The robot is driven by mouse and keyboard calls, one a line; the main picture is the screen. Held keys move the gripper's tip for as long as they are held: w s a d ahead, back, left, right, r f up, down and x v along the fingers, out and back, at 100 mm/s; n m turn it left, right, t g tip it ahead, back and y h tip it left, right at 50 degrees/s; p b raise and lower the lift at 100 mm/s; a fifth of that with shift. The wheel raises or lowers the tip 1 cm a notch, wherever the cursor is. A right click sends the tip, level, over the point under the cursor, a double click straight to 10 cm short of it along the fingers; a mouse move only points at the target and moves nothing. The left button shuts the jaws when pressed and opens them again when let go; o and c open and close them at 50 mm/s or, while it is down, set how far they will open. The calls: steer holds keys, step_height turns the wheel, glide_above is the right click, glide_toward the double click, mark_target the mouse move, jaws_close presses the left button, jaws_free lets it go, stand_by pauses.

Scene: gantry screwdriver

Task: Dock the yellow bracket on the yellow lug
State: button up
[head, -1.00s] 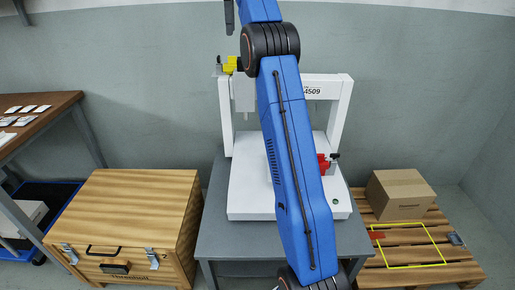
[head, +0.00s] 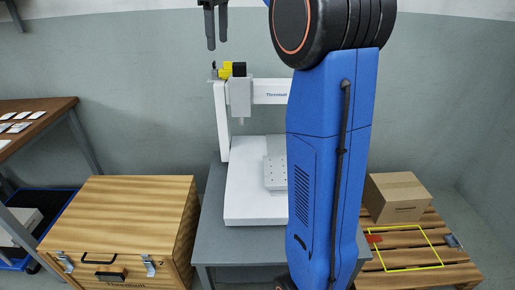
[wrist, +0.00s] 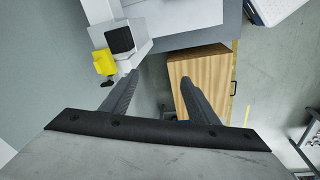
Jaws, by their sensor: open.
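A yellow part (head: 226,70) sits at the top left corner of the white gantry (head: 221,120), beside a black block (head: 239,69). I cannot tell whether it is the bracket, the lug or both together. It also shows in the wrist view (wrist: 105,62), left of the fingers and apart from them. My gripper (head: 217,43) is above the yellow part in the head view, fingers pointing down. In the wrist view (wrist: 158,76) its two fingers are spread with nothing between them. My arm hides the gantry's right side.
The gantry stands on a grey table (head: 215,240). A wooden chest (head: 120,225) is at the left, and it shows beyond the fingers in the wrist view (wrist: 205,65). A cardboard box (head: 398,197) sits on a pallet (head: 445,275) at the right. A brown workbench (head: 30,110) is far left.

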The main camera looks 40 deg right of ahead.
steer(key=s+a+f+m, duration=0.1)
steer(key=s+a+f, duration=0.1)
steer(key=s+f, duration=0.3)
steer(key=s+a+f+m+t, duration=0.1)
steer(key=s+a+f, duration=0.15)
steer(key=s, duration=0.55)
steer(key=s+a+f+m, duration=0.1)
steer(key=s+a+f, duration=0.2)
steer(key=s, duration=0.3)
steer(key=s+a+f+m+t, duration=0.2)
steer(key=s+a+f+m, duration=0.1)
steer(key=s+f, duration=1.5)
steer(key=shift+a+f+m, duration=0.2)
steer(key=shift+f+m, duration=0.3)
steer(key=shift+f, duration=0.35)
steer(key=shift+s+a, duration=0.1)
